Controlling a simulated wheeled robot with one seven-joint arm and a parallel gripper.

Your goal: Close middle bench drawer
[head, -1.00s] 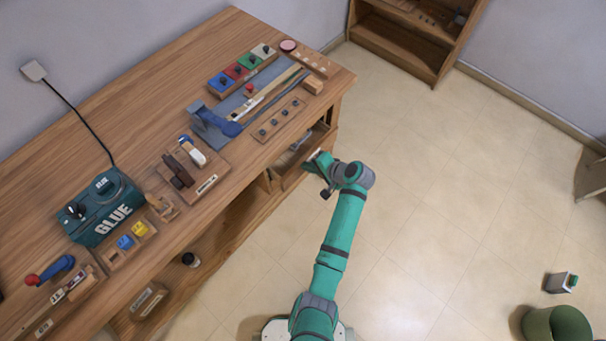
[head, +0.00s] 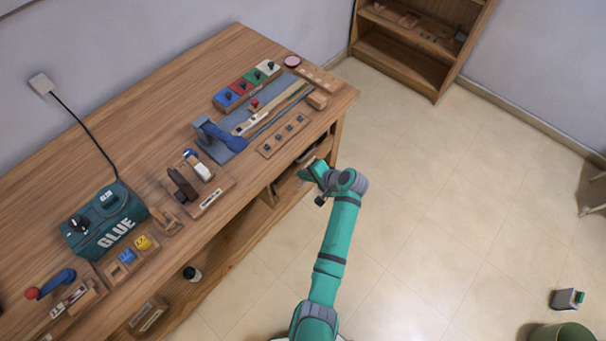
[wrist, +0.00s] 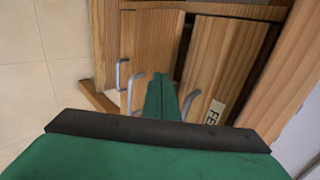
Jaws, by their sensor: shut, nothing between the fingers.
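My gripper (head: 312,171) is shut and empty at the drawer end of the wooden bench (head: 150,100). In the wrist view its green fingers (wrist: 163,92) reach between wooden drawer fronts, close to the grey handles. One plain front (wrist: 150,45) is at the centre left, and a labelled front (wrist: 225,60) is at the right. A dark gap separates them. Metal handles show at the left (wrist: 122,74), the middle (wrist: 134,92) and the right (wrist: 190,104). In the head view my arm partly hides the drawers. I cannot tell for certain which front is the middle drawer, or whether my fingers touch it.
The bench top holds a teal glue box (head: 105,220), a blue clamp-like tool (head: 218,135) and several coloured blocks. A wooden shelf (head: 415,50) stands at the back. A green bin (head: 562,334) is at the lower right.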

